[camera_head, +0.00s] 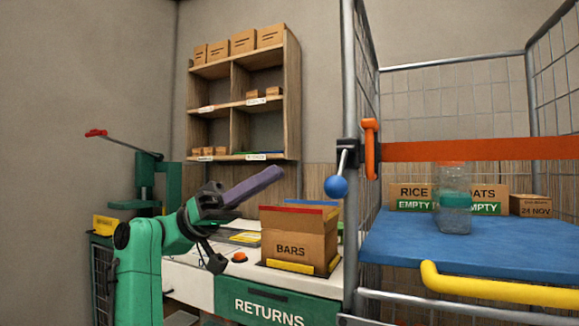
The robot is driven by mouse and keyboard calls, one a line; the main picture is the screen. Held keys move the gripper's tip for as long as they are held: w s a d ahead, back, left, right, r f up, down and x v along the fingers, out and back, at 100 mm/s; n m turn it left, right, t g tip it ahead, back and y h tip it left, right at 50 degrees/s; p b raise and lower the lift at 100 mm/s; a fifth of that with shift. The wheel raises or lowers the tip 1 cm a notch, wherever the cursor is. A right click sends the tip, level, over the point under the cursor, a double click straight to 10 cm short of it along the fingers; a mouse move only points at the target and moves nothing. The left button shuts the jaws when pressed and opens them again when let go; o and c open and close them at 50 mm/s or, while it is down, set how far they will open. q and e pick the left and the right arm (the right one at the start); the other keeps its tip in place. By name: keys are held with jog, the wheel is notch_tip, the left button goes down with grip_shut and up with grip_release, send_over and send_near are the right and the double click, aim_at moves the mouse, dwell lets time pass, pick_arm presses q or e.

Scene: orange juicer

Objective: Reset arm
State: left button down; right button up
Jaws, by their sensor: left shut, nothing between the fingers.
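My left arm, green with dark joints, rises from the bottom left. Its gripper (270,179) is shut and empty, and its long purple-grey fingers point up and to the right. The gripper appears in front of the wall, above the white counter and to the upper left of the cardboard box marked BARS (291,246). No contact with the box shows. A black part hangs below the wrist. My right gripper is out of view.
A metal cage cart with a blue shelf (410,240), an orange bar (480,149) and a clear jar (454,208) stands at right. A green lever press (152,180) stands at left. A wooden wall shelf (293,95) holds boxes. A RETURNS bin front (270,302) is below.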

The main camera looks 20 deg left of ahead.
pick_arm(q)
jog(key=shift+a+f, duration=0.3)
jog(key=shift+a, duration=0.3)
